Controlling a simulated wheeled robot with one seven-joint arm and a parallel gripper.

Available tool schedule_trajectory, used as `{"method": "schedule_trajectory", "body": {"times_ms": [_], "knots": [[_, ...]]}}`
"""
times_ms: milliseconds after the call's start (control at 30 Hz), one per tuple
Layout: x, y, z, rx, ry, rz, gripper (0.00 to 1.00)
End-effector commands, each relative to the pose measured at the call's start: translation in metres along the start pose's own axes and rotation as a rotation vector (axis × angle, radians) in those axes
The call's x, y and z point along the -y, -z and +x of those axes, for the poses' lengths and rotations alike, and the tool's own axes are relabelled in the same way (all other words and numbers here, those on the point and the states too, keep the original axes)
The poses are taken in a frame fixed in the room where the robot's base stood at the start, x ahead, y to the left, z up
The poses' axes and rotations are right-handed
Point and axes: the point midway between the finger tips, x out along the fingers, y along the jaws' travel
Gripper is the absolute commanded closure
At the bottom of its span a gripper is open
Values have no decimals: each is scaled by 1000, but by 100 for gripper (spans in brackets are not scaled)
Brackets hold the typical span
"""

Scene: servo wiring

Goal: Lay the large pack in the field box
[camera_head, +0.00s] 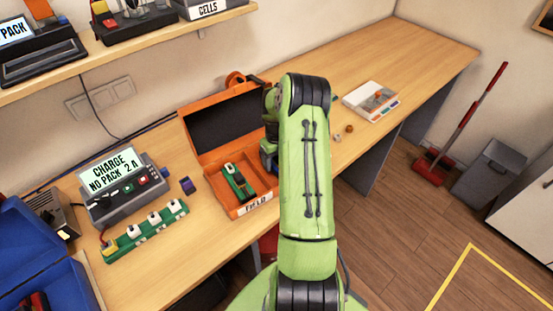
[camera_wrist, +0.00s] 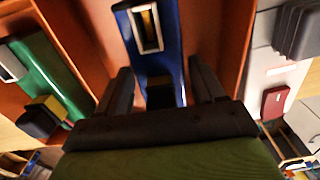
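The orange field box (camera_head: 222,207) lies open on the bench, its lid raised behind it. A green pack (camera_head: 238,183) lies in its left part; it also shows at the left of the wrist view (camera_wrist: 45,75). In the wrist view a blue pack (camera_wrist: 165,60) with a pale framed window lies in the orange compartment beside the green pack, across an orange divider. My gripper (camera_wrist: 163,85) is over the blue pack's near end, with a finger on each side. The fingers are apart, and orange shows between the left finger and the pack. My arm hides the gripper in the head view.
A charger (camera_head: 122,188) reading "CHARGE NO PACK 2A" and a green strip with white blocks (camera_head: 148,231) stand left of the box. A blue case (camera_head: 40,250) is at the far left. A white tray (camera_head: 371,101) lies to the right. The far bench end is clear.

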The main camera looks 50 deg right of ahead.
Motion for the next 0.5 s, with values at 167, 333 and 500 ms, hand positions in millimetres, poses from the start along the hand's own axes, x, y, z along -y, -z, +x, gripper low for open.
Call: {"method": "schedule_trajectory", "body": {"times_ms": [167,333,500], "knots": [[0,0,-1,0,0,0,20],[0,0,-2,0,0,0,20],[1,-1,-26,5,3,0,20]]}}
